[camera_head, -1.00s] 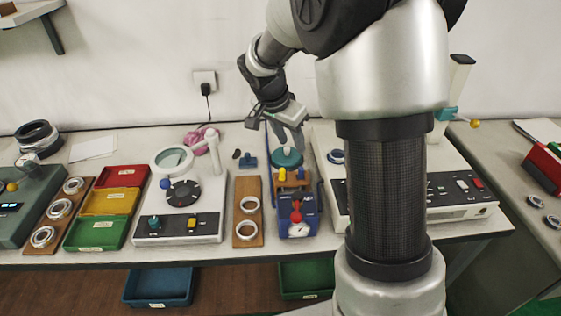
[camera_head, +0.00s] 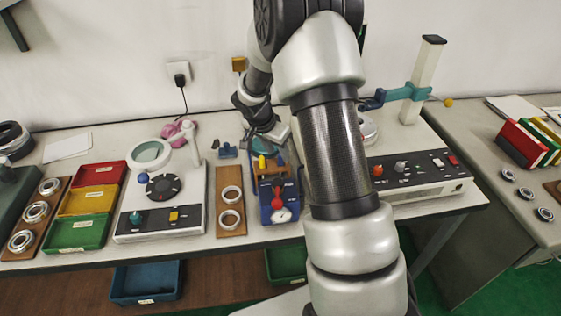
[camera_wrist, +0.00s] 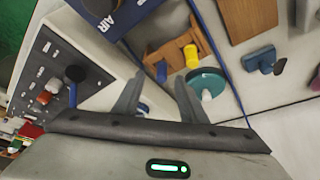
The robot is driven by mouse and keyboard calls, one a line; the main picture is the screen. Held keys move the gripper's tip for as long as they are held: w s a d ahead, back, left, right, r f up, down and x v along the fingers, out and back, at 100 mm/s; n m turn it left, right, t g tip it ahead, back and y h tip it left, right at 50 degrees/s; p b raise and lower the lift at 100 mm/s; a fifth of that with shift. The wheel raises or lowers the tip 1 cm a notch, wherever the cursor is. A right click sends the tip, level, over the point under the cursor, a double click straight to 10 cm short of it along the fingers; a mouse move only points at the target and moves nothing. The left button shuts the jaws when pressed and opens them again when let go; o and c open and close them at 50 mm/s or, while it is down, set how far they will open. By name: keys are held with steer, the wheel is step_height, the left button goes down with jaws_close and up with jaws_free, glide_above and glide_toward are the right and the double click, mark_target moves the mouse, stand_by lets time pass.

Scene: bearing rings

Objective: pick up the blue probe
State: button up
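In the wrist view a short blue peg, which looks like the blue probe (camera_wrist: 162,71), stands in a tan holder (camera_wrist: 172,49) beside a yellow peg (camera_wrist: 191,56). My gripper (camera_wrist: 158,80) is open, its two fingers apart and pointing at the holder. The blue peg shows between the fingertips, apart from them as far as I can tell. In the head view my gripper (camera_head: 279,131) hangs just behind the blue air unit (camera_head: 266,204), largely hiding the holder; the yellow peg (camera_head: 262,162) shows there.
A teal round knob (camera_wrist: 206,88) sits close to the right finger. A panel machine (camera_head: 420,175) with a post (camera_head: 424,75) stands to the right. A wooden board (camera_head: 230,200) with rings and a magnifier device (camera_head: 160,205) lie left.

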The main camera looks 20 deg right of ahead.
steer(key=x, duration=0.4)
steer(key=shift+w+d+f, duration=0.1)
steer(key=shift+w+d, duration=0.15)
steer(key=shift+w, duration=0.05)
steer(key=shift+c, duration=0.4)
jaws_close()
step_height(320, 180, up, 17)
steer(key=p, duration=0.3)
steer(key=shift+p, duration=0.3)
stand_by(0.4)
